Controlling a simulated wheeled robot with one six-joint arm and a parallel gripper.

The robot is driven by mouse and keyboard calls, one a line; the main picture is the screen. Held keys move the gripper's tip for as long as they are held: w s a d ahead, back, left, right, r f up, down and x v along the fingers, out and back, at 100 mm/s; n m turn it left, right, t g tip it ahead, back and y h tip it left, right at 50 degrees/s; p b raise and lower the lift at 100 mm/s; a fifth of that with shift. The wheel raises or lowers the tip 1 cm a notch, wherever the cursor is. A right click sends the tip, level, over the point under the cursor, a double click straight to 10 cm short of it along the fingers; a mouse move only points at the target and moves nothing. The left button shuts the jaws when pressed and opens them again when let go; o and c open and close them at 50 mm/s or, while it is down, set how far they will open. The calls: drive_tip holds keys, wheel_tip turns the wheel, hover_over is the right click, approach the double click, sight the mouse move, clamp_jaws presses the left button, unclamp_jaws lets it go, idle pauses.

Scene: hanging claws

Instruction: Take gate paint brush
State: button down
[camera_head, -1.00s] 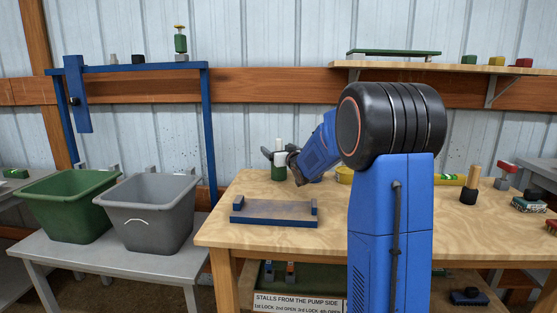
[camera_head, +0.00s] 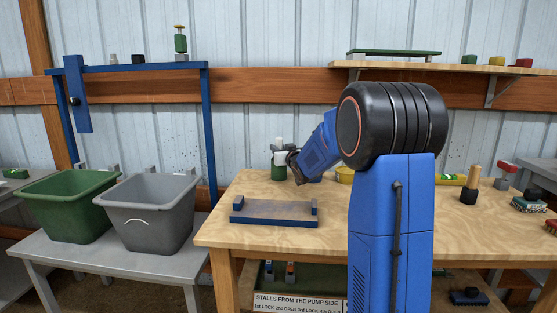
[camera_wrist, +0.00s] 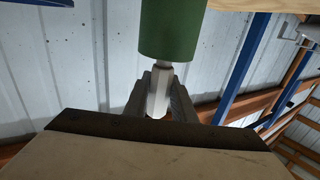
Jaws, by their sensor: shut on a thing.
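A piece with a white upright handle and a green cylindrical lower body (camera_head: 278,172) stands on the wooden table, left of my arm; I take it for the gate paint brush. My gripper (camera_head: 280,150) reaches it from the right and is shut on the white handle, above the green part. In the wrist view the white handle (camera_wrist: 158,92) sits between the two grey fingers (camera_wrist: 160,98), with the green body (camera_wrist: 172,30) beyond them. Its bristles, if any, do not show. I cannot tell whether its base still touches the table.
A blue-ended tray (camera_head: 272,222) lies in front on the table. A yellow round item (camera_head: 345,176) is partly behind my arm. A black-based wooden-handled piece (camera_head: 470,186) stands at right. Green (camera_head: 68,216) and grey bins (camera_head: 150,228) stand left. A shelf (camera_head: 440,66) is above.

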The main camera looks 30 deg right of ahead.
drive_tip(key=shift+r, duration=0.35)
drive_tip(key=shift+r, duration=2.5)
drive_tip(key=shift+r, duration=2.55)
